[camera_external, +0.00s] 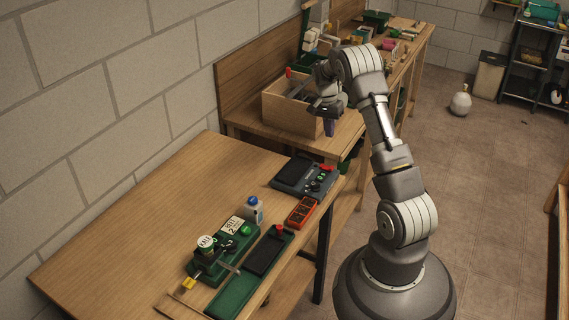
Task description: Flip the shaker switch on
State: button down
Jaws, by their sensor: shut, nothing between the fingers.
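On the near bench a dark grey device (299,181) has a black flat top, a red part and small knobs. Nearer the camera a green device (223,250) carries white labels, a green button and a yellow tag. Beside it lies a long green unit (235,291) with a black pad and a red knob. I cannot tell which of these is the shaker, and the state of any switch is too small to read. My gripper (329,127) points down above the far bench's near end, beside the wooden box and beyond the dark grey device. It is shut and empty, touching none of the devices.
An orange-red box (301,212) and a small blue-capped bottle (254,210) stand among the devices. An open wooden box (291,119) holds tools on the far bench (245,119). The left half of the near bench (135,235) is clear.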

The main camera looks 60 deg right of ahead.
aim_at(332, 167)
jog(key=f+b, duration=0.1)
jog(key=f, duration=0.3)
jog(key=s+f+b, duration=0.1)
jog(key=f, duration=0.3)
jog(key=f+b, duration=0.1)
jog(key=f, duration=0.4)
jog(key=shift+s+b, duration=0.3)
jog(key=shift+s, duration=0.05)
jog(key=shift+s+f+t+b, duration=0.2)
jog(key=shift+f+t+b, duration=0.2)
jog(key=shift+b, duration=0.05)
jog(key=shift+a+r, duration=0.1)
jog(key=shift+r, duration=0.05)
jog(key=shift+w, duration=0.1)
jog(key=shift+w+r+p, duration=0.25)
jog(key=shift+w+p, duration=0.2)
jog(key=shift+w, duration=0.25)
